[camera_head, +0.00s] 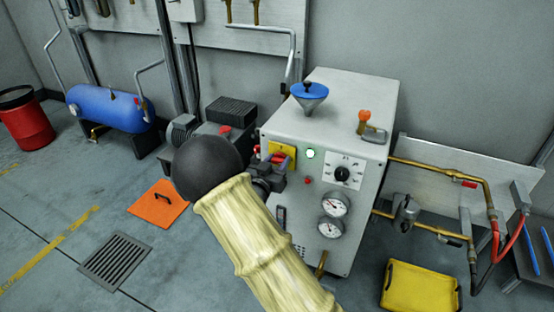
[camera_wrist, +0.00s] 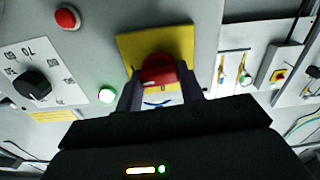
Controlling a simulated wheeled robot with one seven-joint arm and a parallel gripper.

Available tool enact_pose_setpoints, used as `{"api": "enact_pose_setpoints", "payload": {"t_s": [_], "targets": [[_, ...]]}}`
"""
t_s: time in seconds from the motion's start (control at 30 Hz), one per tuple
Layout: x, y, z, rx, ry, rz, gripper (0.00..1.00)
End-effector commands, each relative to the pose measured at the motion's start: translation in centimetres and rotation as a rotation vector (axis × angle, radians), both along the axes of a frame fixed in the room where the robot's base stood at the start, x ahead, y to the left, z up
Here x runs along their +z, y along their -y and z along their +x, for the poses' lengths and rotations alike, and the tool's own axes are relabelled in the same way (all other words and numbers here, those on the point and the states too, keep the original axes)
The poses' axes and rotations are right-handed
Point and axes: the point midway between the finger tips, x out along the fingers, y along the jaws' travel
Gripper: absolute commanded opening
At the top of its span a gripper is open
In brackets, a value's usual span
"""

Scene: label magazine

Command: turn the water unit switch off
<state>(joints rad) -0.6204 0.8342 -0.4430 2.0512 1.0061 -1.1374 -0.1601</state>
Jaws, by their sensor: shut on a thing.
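The water unit is a pale grey cabinet (camera_head: 370,105) in the middle of the head view. On its front is a yellow plate (camera_head: 290,152) with a red rotary switch, partly hidden by my gripper (camera_head: 275,168). In the wrist view the red switch knob (camera_wrist: 158,69) sits on the yellow plate (camera_wrist: 182,43). My gripper (camera_wrist: 160,90) is shut on the red knob, with a dark finger on each side of it. A round lamp (camera_head: 310,154) beside the plate looks pale and lit; it shows greenish in the wrist view (camera_wrist: 106,95).
A black dial (camera_head: 342,173), a small red button (camera_head: 307,180) and two gauges (camera_head: 332,204) are on the same front. Brass pipes (camera_head: 440,168) run off to the right. A yellow tray (camera_head: 420,287) and an orange plate (camera_head: 158,205) lie on the floor.

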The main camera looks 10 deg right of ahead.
Motion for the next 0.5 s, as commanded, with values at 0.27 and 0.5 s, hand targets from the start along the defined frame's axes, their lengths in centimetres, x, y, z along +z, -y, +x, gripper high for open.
{"api": "enact_pose_setpoints", "payload": {"t_s": [0.27, 0.5], "targets": [[0.38, -0.08, -0.17, -0.002, -0.122, -0.153, 0.15], [0.35, -0.21, -0.1, 0.001, -0.252, -0.333, 0.15]]}}
